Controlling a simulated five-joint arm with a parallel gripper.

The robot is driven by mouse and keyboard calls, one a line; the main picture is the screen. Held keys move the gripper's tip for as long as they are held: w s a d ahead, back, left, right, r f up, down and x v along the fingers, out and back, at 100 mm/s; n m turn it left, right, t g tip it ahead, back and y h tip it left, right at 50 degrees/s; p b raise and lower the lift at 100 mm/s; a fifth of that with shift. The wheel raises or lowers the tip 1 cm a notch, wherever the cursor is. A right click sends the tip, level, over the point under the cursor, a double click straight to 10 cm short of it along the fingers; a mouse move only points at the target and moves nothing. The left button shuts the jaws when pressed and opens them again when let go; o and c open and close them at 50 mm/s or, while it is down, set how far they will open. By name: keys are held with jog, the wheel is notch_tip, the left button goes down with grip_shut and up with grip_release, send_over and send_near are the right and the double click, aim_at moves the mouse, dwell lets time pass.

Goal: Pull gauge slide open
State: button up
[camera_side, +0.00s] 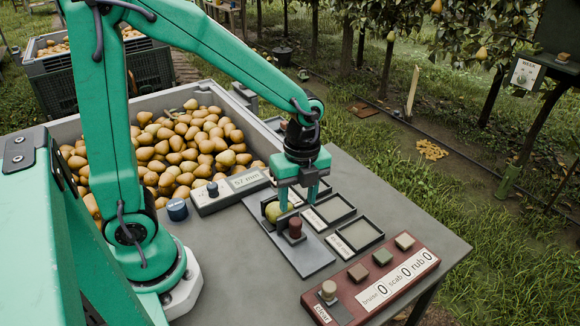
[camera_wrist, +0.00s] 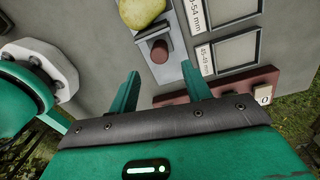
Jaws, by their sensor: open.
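The gauge (camera_side: 310,262) is a grey plate on the table with a pale green-yellow pear (camera_side: 275,211) resting at its far end. Its slide carries an upright red-brown knob (camera_side: 295,228) close beside the pear. In the wrist view the knob (camera_wrist: 158,50) stands on the slide bar, just below the pear (camera_wrist: 142,10). My gripper (camera_side: 298,206) points down over the gauge, fingers apart and empty. In the wrist view the knob lies ahead of and between the fingertips (camera_wrist: 160,72). The side view does not show clearly whether a finger touches the pear or knob.
A display reading 57 mm (camera_side: 246,180) stands behind the gauge. Square framed trays (camera_side: 356,235) with size labels lie to its right. A red counter box with buttons (camera_side: 372,286) is at the front right. A large crate of pears (camera_side: 80,128) stands behind left.

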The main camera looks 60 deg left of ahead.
aim_at(296, 221)
jog(key=shift+s+f, duration=0.15)
jog(key=shift+f, duration=3)
